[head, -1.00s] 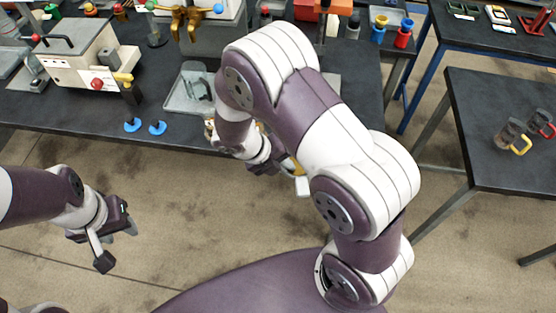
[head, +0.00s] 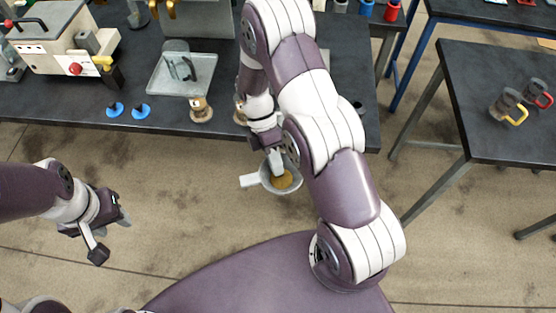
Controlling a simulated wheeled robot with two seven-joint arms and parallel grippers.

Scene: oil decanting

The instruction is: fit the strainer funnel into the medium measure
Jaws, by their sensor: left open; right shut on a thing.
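The strainer funnel (head: 294,180) is a grey round bowl with a brownish mesh and a pale handle sticking out to the left. My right gripper (head: 275,160) is shut on it and holds it over the open floor in front of the bench, apart from any measure. Two clear measures stand on the right table, one with a yellow handle (head: 505,106) and one with a red handle (head: 538,93). I cannot tell which is the medium one. My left gripper (head: 111,234) is open and empty over the floor at the lower left.
The dark bench (head: 60,108) holds a grey tray (head: 160,88), two blue pieces (head: 140,111), a small brass-coloured item (head: 201,110) and a cream machine (head: 60,50). My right arm hides part of the bench. The right table (head: 500,65) is mostly clear.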

